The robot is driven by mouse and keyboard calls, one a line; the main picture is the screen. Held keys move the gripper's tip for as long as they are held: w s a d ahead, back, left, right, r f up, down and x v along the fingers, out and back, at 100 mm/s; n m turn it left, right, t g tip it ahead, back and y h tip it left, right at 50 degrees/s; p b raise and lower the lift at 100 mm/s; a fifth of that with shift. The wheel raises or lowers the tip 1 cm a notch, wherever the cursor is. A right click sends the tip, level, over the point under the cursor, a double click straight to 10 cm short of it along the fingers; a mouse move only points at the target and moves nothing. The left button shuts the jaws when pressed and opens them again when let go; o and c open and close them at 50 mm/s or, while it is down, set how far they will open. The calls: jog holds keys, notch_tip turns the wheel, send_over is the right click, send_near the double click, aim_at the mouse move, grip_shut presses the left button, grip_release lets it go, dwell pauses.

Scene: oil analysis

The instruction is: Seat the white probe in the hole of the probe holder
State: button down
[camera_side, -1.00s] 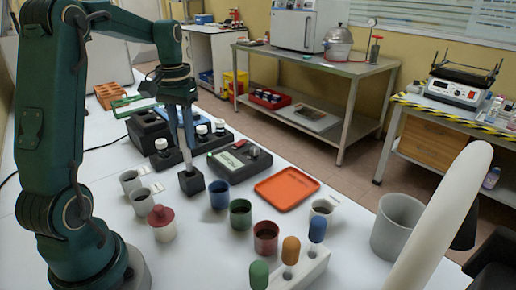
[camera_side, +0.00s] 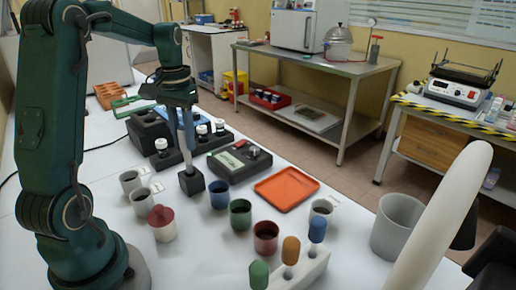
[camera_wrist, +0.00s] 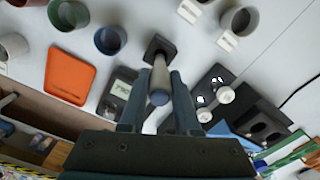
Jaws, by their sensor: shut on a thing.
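The white probe (camera_wrist: 159,78) stands about upright between the fingers of my gripper (camera_wrist: 160,76), which is shut on it. In the side view my gripper (camera_side: 187,150) points down over the probe holder, and the probe (camera_side: 187,160) shows below the fingers. The probe holder is a small black block (camera_side: 191,182) on the white table; it also shows in the wrist view (camera_wrist: 152,43). The probe's lower end meets the top of the holder. The hole is hidden by the probe, and I cannot tell how deep the tip is.
A dark meter box (camera_side: 238,160) stands right of the holder. A blue cup (camera_side: 219,194), green cup (camera_side: 240,214) and white mugs (camera_side: 130,181) stand nearby. An orange tray (camera_side: 287,188) lies to the right. A black rack with white-capped bottles (camera_side: 203,130) is behind.

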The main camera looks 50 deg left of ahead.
aim_at(186, 152)
jog(key=shift+f, duration=2.15)
dwell(0.5)
jog(key=shift+c, duration=1.1)
grip_release()
jog(key=shift+r, duration=3.55)
